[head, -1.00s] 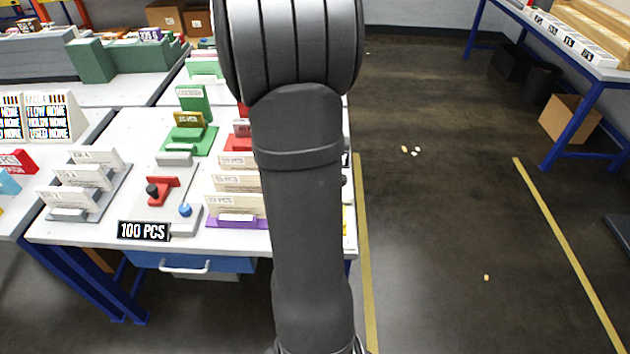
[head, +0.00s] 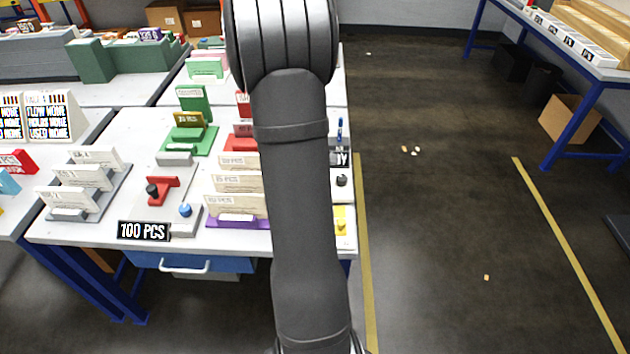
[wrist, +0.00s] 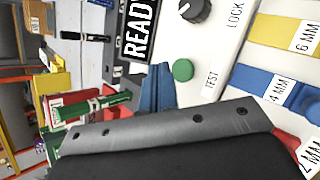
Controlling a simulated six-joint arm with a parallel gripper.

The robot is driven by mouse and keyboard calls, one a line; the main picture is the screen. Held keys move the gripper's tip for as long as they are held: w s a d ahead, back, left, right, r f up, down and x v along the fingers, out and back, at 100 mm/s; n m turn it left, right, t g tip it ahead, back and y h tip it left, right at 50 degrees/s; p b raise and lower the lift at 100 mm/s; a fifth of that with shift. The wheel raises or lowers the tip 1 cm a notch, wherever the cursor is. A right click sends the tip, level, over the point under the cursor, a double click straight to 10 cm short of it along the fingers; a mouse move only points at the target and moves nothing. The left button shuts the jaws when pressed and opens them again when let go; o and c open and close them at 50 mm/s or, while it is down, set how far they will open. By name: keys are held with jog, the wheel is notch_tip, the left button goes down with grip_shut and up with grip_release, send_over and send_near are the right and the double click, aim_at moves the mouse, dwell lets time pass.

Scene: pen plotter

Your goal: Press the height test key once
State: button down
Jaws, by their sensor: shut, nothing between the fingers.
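In the wrist view a round green key (wrist: 183,70) sits on a pale panel (wrist: 215,60), beside the printed word TEST. My gripper (wrist: 158,72) shows as two narrow bluish fingers pressed together, empty, with its dark body below them. The fingertips are just left of the green key in the picture; I cannot tell their height above the panel. In the head view my arm hides the gripper and the green key.
Near the key are a dark knob (wrist: 194,10), a READY sign (wrist: 139,30), and a yellow 6 MM block (wrist: 285,32) and blue 4 MM block (wrist: 262,84). Green pieces (wrist: 95,108) stand to the left. In the head view a 100 PCS sign (head: 144,231) is at the table's front.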

jog(key=shift+f, duration=0.7)
jog(key=shift+f, duration=0.15)
dwell(1.5)
jog(key=shift+f, duration=0.25)
jog(key=shift+f, duration=0.5)
dwell(0.6)
jog(key=shift+r, duration=0.9)
jog(key=shift+r, duration=2.55)
